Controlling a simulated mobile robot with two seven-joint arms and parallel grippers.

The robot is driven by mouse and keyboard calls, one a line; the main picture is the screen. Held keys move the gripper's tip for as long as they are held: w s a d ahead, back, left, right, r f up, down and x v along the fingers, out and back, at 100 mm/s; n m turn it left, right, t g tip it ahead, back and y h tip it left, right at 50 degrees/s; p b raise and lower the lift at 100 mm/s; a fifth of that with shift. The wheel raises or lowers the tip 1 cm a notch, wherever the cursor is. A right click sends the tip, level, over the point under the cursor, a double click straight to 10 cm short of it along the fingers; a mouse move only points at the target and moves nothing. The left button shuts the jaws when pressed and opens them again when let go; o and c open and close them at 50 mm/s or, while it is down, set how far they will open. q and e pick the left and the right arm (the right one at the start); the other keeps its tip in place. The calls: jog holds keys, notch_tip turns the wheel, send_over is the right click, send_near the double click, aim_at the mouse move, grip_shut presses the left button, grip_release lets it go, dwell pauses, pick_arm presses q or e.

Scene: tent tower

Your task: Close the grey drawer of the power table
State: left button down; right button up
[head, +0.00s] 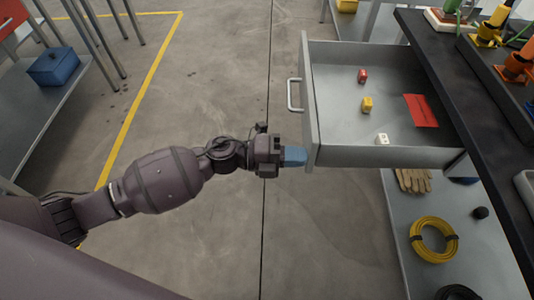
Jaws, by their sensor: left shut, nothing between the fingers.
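The grey drawer (350,153) of the power table (450,75) is pulled out to the left from under the dark top. Its front panel (309,100) faces left and carries a bar handle (291,95). Inside lie a red block (362,76), a yellow block (367,104), a white block (382,139) and a red cloth-like piece (421,111). My left gripper (294,156) is shut and empty, with blue fingertips at the near end of the front panel, below the handle. I cannot tell if they touch it. My right gripper is not in view.
Under the drawer, a lower shelf (395,232) holds gloves (413,180), a coiled yellow cable (433,240) and a dark ball (480,212). Colourful tools stand on the table top at upper right. A blue box (54,67) sits on a shelf at left. The floor between is clear.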

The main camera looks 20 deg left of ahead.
pick_arm(q)
send_near(443, 159)
jog(key=x, duration=0.2)
jog(key=b+x, duration=0.1)
jog(key=x, duration=0.2)
jog(key=b+x, duration=0.1)
jog(key=x, duration=0.2)
jog(key=shift+s+f, duration=0.1)
jog(key=shift+s, duration=0.15)
jog(key=shift+w+d, duration=0.2)
jog(key=shift+d, duration=0.45)
jog(key=shift+r, duration=0.35)
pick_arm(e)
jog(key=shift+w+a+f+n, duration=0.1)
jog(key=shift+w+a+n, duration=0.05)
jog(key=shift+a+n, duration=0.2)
pick_arm(q)
jog(key=shift+w+d+r, duration=0.1)
jog(key=shift+r, duration=0.05)
